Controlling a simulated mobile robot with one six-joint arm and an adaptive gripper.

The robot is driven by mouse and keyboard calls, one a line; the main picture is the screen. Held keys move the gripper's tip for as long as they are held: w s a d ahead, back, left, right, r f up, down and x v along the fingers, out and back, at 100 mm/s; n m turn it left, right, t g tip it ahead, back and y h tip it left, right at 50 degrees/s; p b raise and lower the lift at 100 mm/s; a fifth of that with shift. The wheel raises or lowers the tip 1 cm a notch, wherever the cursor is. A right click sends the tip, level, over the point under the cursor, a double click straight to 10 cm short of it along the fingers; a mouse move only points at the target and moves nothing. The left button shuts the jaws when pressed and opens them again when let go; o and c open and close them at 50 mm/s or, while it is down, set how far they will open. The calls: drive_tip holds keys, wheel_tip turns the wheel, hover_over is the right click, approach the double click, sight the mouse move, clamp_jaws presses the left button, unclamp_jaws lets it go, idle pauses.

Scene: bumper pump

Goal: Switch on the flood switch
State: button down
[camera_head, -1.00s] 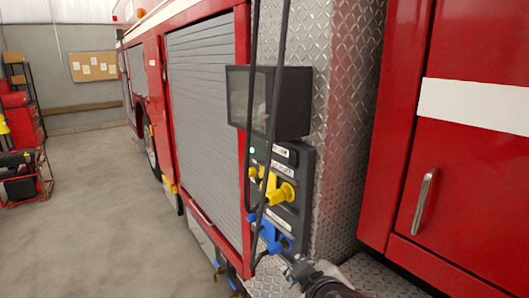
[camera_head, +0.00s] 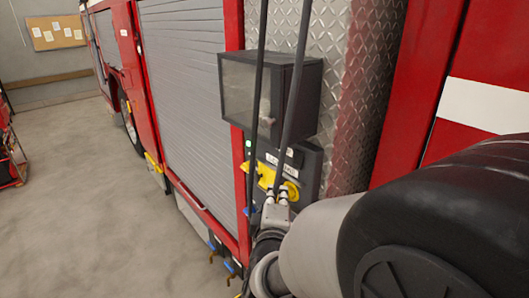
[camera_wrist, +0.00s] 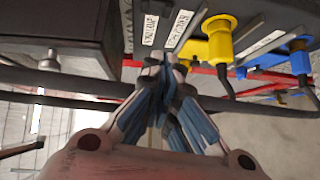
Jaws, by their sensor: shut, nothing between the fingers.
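The dark control panel (camera_head: 308,178) is on the side of the red fire truck, below a dark box. It also shows upside down along the top of the wrist view (camera_wrist: 262,12). Two white labels (camera_wrist: 163,30) are on its face; I cannot read them surely, so I cannot tell which control is the flood switch. A small green light (camera_head: 249,143) glows at the panel's left. My gripper (camera_wrist: 168,66) is shut and empty, its fingertips close to the label end of the panel; contact cannot be told. In the head view my gripper (camera_head: 277,196) covers the panel's lower part.
A yellow fitting (camera_wrist: 219,40) and a blue fitting (camera_wrist: 299,58) stick out from the panel. The dark box (camera_head: 268,95) juts out above it. Dark cables cross in front of the panel in the head view. The floor (camera_head: 80,180) to the left is clear.

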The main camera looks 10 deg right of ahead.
drive_tip(key=shift+w, duration=0.1)
approach(297, 159)
drive_tip(key=w+a+f, duration=0.2)
drive_tip(key=w+a, duration=0.2)
drive_tip(key=w, duration=0.1)
drive_tip(key=d, duration=0.1)
drive_tip(key=w+d, duration=0.1)
drive_tip(key=d, duration=0.1)
drive_tip(key=shift+w+f, duration=0.3)
drive_tip(key=shift+w, duration=0.1)
drive_tip(key=shift+b, duration=0.35)
drive_tip(key=shift+w+d+f+n+t+b, duration=0.2)
drive_tip(key=shift+d+n+t+b, duration=0.1)
drive_tip(key=shift+b, duration=0.7)
